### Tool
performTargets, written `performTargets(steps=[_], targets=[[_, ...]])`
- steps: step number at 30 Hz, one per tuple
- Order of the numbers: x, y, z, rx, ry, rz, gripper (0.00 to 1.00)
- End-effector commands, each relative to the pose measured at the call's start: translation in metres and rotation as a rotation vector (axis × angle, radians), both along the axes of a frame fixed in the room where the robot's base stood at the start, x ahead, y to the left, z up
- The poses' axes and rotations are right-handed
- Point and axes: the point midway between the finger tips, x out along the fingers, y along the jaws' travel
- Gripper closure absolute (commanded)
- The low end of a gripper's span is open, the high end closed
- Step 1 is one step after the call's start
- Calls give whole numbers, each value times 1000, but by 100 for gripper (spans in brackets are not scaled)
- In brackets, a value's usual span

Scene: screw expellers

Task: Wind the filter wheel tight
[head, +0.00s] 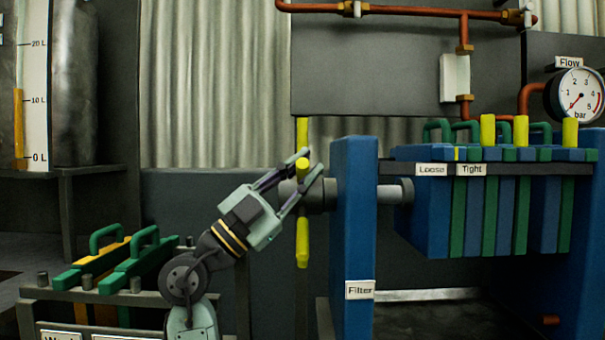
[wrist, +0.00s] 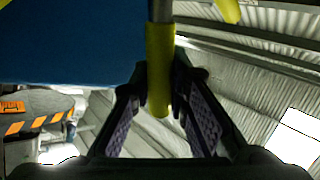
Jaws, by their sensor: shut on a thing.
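The filter wheel (head: 303,242) has yellow-tipped spokes on a grey hub at the left side of a blue upright (head: 354,220) labelled Filter. One yellow spoke points up, one points down and one faces toward me. My gripper (head: 310,164) reaches in from the lower left, with its fingers around the spoke that faces me. In the wrist view the yellow grip (wrist: 160,60) of that spoke sits between the two fingers, and I am shut on it. A grey spindle (head: 394,193) runs from the upright to the blue and green plates (head: 484,215).
Loose (head: 431,170) and Tight (head: 471,170) labels sit on the plate rail, with a small yellow mark just above, between them. A Flow gauge (head: 580,95) is at the upper right. A rack of green and yellow handled plates (head: 118,262) stands at the lower left.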

Motion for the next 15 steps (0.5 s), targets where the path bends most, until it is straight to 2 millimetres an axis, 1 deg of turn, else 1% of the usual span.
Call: performTargets(steps=[2,3,12,15], targets=[[0,0,0,1,0,0,100],[0,0,0,1,0,0,83],[0,0,0,0,1,1,63],[0,0,0,0,1,0,63]])
